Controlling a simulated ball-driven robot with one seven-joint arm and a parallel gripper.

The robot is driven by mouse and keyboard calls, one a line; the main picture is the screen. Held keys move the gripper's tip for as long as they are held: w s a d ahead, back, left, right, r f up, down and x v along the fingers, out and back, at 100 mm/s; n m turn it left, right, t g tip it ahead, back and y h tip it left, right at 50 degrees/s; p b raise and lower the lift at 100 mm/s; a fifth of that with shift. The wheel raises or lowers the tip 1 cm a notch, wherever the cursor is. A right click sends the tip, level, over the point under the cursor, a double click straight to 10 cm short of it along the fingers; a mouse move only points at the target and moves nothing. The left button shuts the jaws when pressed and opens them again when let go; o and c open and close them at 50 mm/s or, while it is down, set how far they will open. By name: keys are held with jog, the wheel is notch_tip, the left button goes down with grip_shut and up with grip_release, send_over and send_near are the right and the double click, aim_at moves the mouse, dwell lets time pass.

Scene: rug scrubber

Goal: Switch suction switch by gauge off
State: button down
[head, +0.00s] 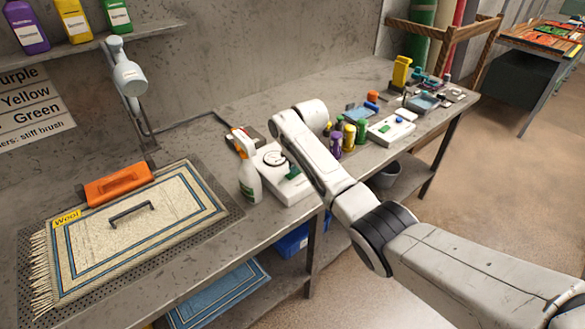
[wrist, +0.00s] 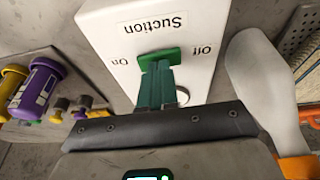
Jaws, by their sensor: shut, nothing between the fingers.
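The white suction box (head: 296,190) stands on the bench, with a round gauge (head: 273,157) on its top. In the wrist view the box (wrist: 100,25) shows upside-down labels: "Suction", "On" at left and "Off" at right. The green switch (wrist: 160,56) sits between On and Off; its set side is hard to tell. It also shows small in the head view (head: 293,173). My gripper (wrist: 157,68) is shut, its teal fingers empty, with the tips at or close against the switch. Contact is unclear. In the head view my arm hides most of the gripper.
A spray bottle (head: 248,175) stands close to the left of the box. Purple (head: 335,144), yellow and green bottles stand to the right. A wool rug (head: 140,230) with a handle lies at the left, and an orange brush (head: 118,184) lies behind it.

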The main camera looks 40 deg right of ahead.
jog(key=shift+d+r, duration=0.1)
dwell(0.3)
jog(key=r+p, duration=0.2)
jog(key=r, duration=0.1)
jog(key=r+p, duration=0.1)
jog(key=p, duration=0.1)
jog(key=shift+a+r, duration=0.15)
jog(key=shift+a, duration=0.1)
jog(key=shift+s+a+r+b, duration=0.1)
jog(key=shift+s+r+b, duration=0.1)
jog(key=shift+b, duration=0.1)
jog(key=a+b+v, duration=0.1)
jog(key=v, duration=0.7)
jog(key=shift+a+r, duration=0.3)
jog(key=shift+r, duration=0.1)
jog(key=shift+s, duration=0.1)
jog(key=s+a+f+g+y+b, duration=0.1)
jog(key=s+a+f, duration=0.5)
jog(key=s+f, duration=0.3)
jog(key=s+a+f, duration=0.7)
jog(key=s+f, duration=0.2)
jog(key=f, duration=0.1)
jog(key=s+f+m+g+h, duration=0.1)
jog(key=s+f, duration=0.1)
jog(key=s, duration=2.2)
jog(key=shift+a+f+b, duration=0.2)
jog(key=shift+a+b, duration=0.2)
